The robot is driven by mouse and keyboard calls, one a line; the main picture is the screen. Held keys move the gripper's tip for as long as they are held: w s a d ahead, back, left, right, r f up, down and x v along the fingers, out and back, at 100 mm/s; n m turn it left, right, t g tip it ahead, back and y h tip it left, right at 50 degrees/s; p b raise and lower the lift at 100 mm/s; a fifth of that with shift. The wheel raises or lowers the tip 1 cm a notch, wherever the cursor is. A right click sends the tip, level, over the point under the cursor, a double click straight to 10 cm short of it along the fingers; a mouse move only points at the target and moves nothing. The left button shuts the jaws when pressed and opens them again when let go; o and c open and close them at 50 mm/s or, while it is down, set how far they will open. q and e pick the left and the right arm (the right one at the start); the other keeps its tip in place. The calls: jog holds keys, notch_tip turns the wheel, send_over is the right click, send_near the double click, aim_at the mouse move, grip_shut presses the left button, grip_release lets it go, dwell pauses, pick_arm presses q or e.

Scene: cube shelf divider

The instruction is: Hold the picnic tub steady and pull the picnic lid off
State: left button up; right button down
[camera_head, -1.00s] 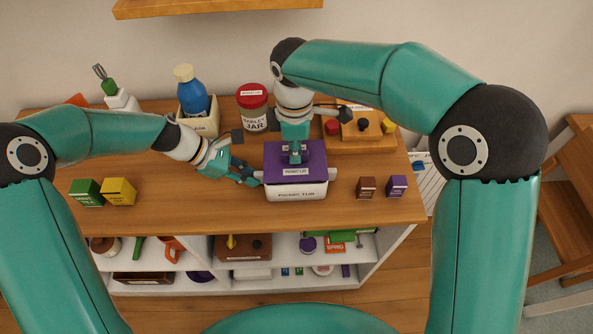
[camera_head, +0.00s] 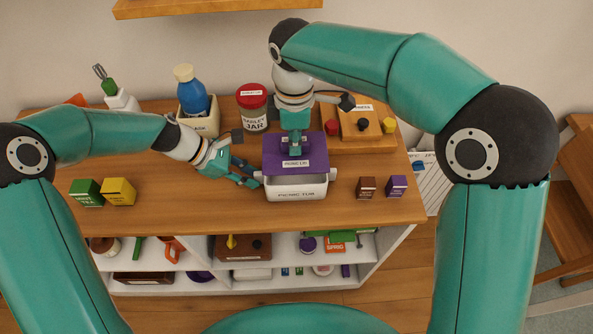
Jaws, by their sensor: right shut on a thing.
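The white picnic tub (camera_head: 297,190) stands on the wooden shelf top, its label facing me. My left gripper (camera_head: 252,178) is at the tub's left side, by the small handle there. Whether its fingers close on the handle is too small to tell.
A barley jar (camera_head: 254,118) with a red lid and a blue bottle (camera_head: 193,95) in a holder stand behind. A wooden board (camera_head: 358,140) with knobs is at the back right. Small boxes (camera_head: 367,187) sit right of the tub; green (camera_head: 86,193) and yellow boxes (camera_head: 119,191) sit left.

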pick_arm(q)
jog(key=shift+o, duration=1.2)
jog(key=shift+r, duration=0.1)
jog(key=v, duration=1.2)
jog(key=shift+s+a+f, duration=0.1)
jog(key=shift+f, duration=0.15)
